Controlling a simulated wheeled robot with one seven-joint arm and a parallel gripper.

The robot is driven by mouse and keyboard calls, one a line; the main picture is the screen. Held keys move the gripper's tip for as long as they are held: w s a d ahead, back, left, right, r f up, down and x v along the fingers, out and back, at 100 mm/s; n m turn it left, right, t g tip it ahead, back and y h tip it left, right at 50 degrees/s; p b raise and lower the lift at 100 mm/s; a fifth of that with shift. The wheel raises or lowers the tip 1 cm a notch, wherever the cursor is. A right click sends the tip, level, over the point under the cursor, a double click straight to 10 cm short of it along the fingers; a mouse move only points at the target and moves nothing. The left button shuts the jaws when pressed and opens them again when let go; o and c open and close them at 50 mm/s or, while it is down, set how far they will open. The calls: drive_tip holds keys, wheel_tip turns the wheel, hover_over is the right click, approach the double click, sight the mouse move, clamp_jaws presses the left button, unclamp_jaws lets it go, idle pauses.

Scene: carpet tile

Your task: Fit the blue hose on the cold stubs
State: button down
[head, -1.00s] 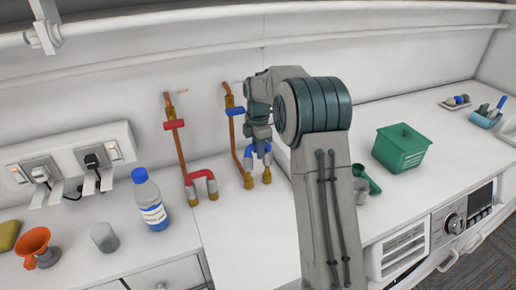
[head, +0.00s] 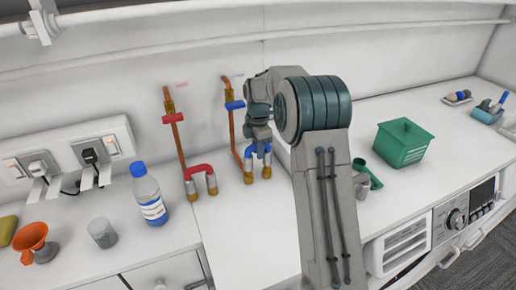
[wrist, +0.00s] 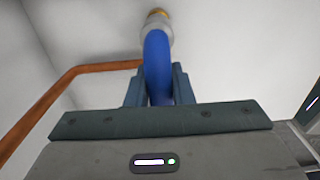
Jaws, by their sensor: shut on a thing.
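The blue hose (head: 266,151) is a short bent U with grey end collars, at the back wall below my gripper. My gripper (head: 258,142) is shut on it from above; in the wrist view the two fingers (wrist: 158,92) clasp the blue tube (wrist: 157,62). The two brass cold stubs (head: 248,178) stand on the worktop under the hose's ends. In the wrist view a grey collar (wrist: 157,27) lines up with a brass stub (wrist: 157,12) and appears to touch it. The other end is hidden there; I cannot tell how deeply either end sits.
A copper pipe with a blue valve handle (head: 235,105) runs close left of the hose. A red hose (head: 201,170) bridges the neighbouring stubs. A bottle (head: 149,195), grey cup (head: 102,233) and orange funnel (head: 31,238) stand left; a green box (head: 402,144) stands right.

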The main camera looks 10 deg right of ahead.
drive_tip(key=shift+f+b, duration=0.7)
drive_tip(key=shift+f, duration=0.5)
drive_tip(key=c, duration=1.2)
unclamp_jaws()
drive_tip(key=shift+r, duration=0.1)
wheel_tip(320, 180, up, 14)
drive_tip(key=shift+f+b, duration=0.25)
drive_tip(key=shift+b, duration=0.45)
drive_tip(key=shift+r, duration=0.1)
